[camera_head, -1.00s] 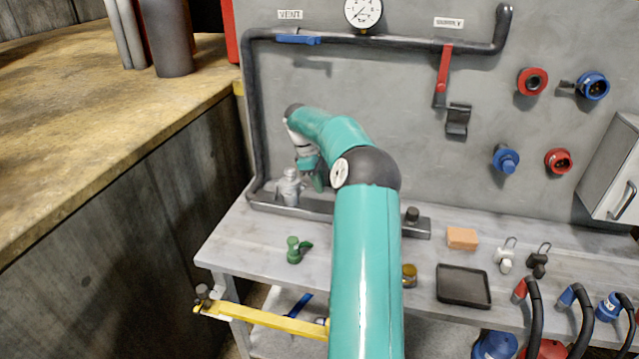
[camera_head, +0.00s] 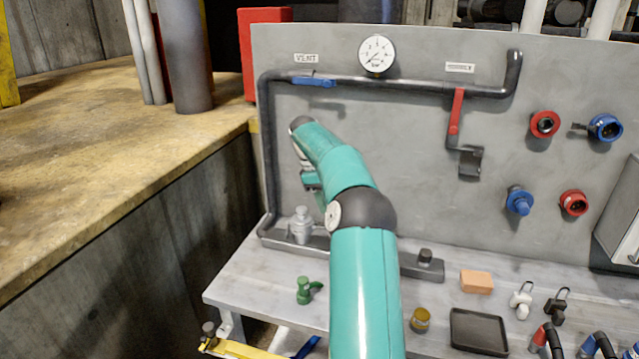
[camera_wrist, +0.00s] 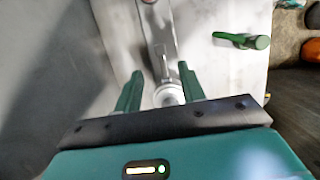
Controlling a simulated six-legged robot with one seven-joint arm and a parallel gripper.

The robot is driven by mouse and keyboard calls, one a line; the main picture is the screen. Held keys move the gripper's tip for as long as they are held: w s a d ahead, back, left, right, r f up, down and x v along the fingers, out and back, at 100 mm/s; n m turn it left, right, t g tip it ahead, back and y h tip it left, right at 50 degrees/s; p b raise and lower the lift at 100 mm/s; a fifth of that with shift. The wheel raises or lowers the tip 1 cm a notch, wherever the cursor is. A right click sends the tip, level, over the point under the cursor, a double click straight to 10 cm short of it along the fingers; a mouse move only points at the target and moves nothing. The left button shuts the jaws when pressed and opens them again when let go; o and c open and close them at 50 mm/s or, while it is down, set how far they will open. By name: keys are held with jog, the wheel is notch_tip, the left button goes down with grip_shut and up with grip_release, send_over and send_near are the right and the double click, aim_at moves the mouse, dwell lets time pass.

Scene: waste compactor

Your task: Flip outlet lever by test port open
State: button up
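My gripper (camera_head: 314,190) is raised in front of the grey panel, above and slightly right of a silver fitting (camera_head: 300,226) on the lower pipe. In the wrist view my two green fingers (camera_wrist: 162,92) are apart, with nothing held between them. The silver fitting (camera_wrist: 168,96) shows beyond and between the fingertips, with a narrow grey bar (camera_wrist: 160,62) above it. I cannot tell whether this bar is the outlet lever. No test port label is readable. My arm hides part of the lower pipe.
A blue lever (camera_head: 314,81) lies along the upper pipe under the VENT label; a red lever (camera_head: 456,112) hangs at right. A wooden counter (camera_head: 120,150) lies left. An orange block (camera_head: 476,281) and black tray (camera_head: 478,332) lie right.

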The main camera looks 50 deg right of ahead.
jog(key=v, duration=0.6)
jog(key=shift+r, duration=0.1)
dwell(0.3)
jog(key=w+a+r+t+h, duration=0.1)
jog(key=a+r, duration=0.3)
jog(key=a, duration=0.4)
jog(key=w+a+r+t, duration=0.1)
jog(key=w+a+r, duration=0.15)
jog(key=a, duration=0.45)
jog(key=s+a+r+t+h, duration=0.1)
jog(key=s+a+r, duration=0.15)
jog(key=a, duration=0.35)
jog(key=s+a+r+t, duration=0.1)
jog(key=s+a, duration=0.2)
jog(key=a, duration=0.4)
jog(key=s+a+f+m+t+y, duration=0.1)
jog(key=s+a+f+m+t, duration=0.1)
jog(key=s+a+f, duration=0.3)
jog(key=s+a+f+m+t+y, duration=0.2)
jog(key=s+a+f, duration=0.3)
jog(key=s+a, duration=0.7)
jog(key=s+m, duration=0.1)
jog(key=s, duration=0.4)
jog(key=shift+s+y, duration=0.3)
jog(key=shift+s, duration=0.05)
jog(key=shift+f, duration=0.1)
